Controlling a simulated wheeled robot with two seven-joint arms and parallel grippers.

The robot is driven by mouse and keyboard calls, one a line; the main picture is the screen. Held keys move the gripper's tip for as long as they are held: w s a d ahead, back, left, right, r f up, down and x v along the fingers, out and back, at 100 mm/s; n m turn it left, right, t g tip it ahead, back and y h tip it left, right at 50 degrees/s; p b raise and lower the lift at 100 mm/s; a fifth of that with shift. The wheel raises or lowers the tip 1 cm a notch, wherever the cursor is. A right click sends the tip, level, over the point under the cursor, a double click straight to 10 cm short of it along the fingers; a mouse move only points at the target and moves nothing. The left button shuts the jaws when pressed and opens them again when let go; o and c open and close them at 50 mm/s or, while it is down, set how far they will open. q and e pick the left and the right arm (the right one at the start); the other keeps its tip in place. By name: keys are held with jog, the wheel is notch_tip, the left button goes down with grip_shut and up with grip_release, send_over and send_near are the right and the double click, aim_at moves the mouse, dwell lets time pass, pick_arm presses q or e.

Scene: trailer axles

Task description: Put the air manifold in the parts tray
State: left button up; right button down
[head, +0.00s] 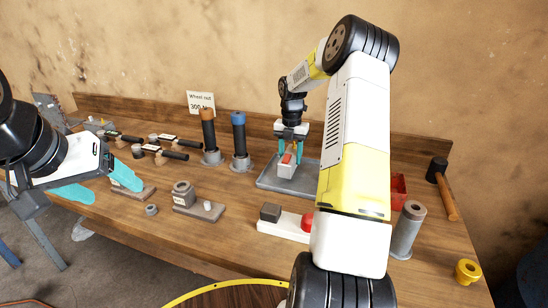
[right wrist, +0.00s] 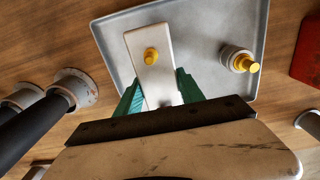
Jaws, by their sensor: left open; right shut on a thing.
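The air manifold (head: 287,172), a pale block with a red part visible in the head view, is in my right gripper (head: 289,151). In the right wrist view the manifold (right wrist: 148,78) shows a yellow fitting on its face, between the green fingers. My right gripper is shut on it. The manifold is over the grey parts tray (head: 302,184); I cannot tell whether it touches the tray floor. The tray (right wrist: 112,38) also shows in the right wrist view. My left gripper (head: 98,185) is open and empty at the left, above the bench.
A round grey fitting with a yellow top (right wrist: 238,60) is in the tray. Two tall cylinders (head: 239,135) stand left of the tray. A red bin (head: 398,190), a grey cylinder (head: 407,232) and a mallet (head: 445,190) are to its right. A white board (head: 284,227) lies in front.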

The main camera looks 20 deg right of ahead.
jog(key=shift+a+f, duration=0.2)
jog(key=shift+f, duration=1.3)
jog(key=shift+f, duration=0.1)
jog(key=c, duration=0.7)
grip_release()
